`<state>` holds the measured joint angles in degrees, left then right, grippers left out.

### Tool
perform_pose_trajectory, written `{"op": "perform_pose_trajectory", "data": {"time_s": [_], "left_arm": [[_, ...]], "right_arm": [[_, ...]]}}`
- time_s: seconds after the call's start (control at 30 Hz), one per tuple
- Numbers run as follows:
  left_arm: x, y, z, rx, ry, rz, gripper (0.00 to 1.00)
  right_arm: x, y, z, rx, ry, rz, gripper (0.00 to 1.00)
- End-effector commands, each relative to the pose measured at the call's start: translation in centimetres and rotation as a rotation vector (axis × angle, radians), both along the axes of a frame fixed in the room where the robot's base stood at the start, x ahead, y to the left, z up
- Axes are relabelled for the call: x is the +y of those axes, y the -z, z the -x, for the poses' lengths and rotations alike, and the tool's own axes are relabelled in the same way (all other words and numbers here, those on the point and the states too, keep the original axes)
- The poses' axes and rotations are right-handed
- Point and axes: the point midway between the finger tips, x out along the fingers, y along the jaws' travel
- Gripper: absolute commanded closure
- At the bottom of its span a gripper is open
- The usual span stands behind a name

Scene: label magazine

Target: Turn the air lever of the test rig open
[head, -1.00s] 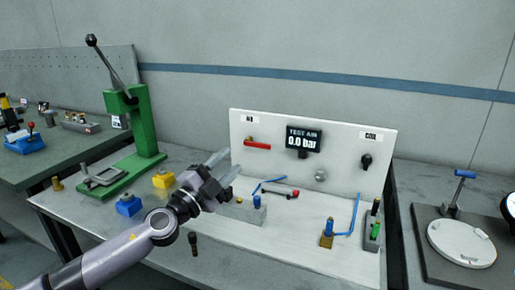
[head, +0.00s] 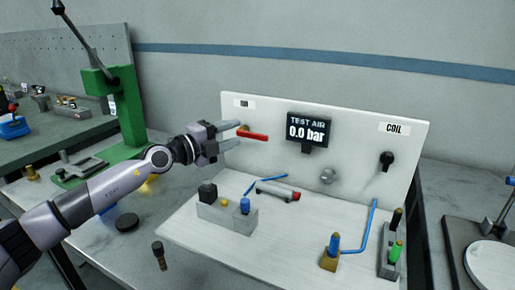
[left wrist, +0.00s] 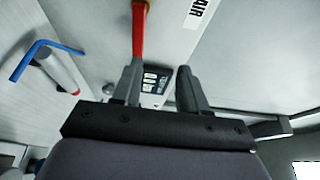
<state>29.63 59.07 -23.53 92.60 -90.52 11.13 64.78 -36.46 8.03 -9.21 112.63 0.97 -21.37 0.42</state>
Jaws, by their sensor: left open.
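The red air lever (head: 254,137) lies about level on the upright white panel of the test rig (head: 350,160), below a small label at its upper left. The display (head: 309,129) reads TEST AIR 0.0 bar. My left gripper (head: 238,134) is open at the lever's left part, its fingers pointing right. In the left wrist view the red lever (left wrist: 138,38) runs down to one finger of my left gripper (left wrist: 159,80) and lines up with that finger. Whether they touch I cannot tell. The lever's pivot is partly hidden. My right gripper is not in view.
A black knob (head: 387,158) under the COIL label and a grey knob (head: 328,176) sit on the panel. A grey block (head: 228,216), a cylinder and blue hex keys lie on the base below. A green press (head: 112,105) stands at left.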

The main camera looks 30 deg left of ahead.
Motion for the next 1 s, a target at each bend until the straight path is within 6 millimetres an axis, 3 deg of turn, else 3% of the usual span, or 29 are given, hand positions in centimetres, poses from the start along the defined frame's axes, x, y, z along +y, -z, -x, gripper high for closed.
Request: {"op": "perform_pose_trajectory", "data": {"time_s": [0.03,0.2,0.47,1.0], "left_arm": [[0.0,1.6,0.0,-0.001,0.0,0.0,0.57],[0.0,3.1,0.0,-0.001,0.0,0.0,0.57],[-0.3,3.3,-0.7,-0.003,0.0,0.002,0.57],[-2.1,3.3,-6.1,-0.003,0.0,0.002,0.57]], "right_arm": [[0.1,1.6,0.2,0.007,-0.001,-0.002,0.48],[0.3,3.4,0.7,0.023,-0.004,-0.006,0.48],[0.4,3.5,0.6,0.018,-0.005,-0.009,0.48],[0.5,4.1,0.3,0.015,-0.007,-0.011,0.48]]}}
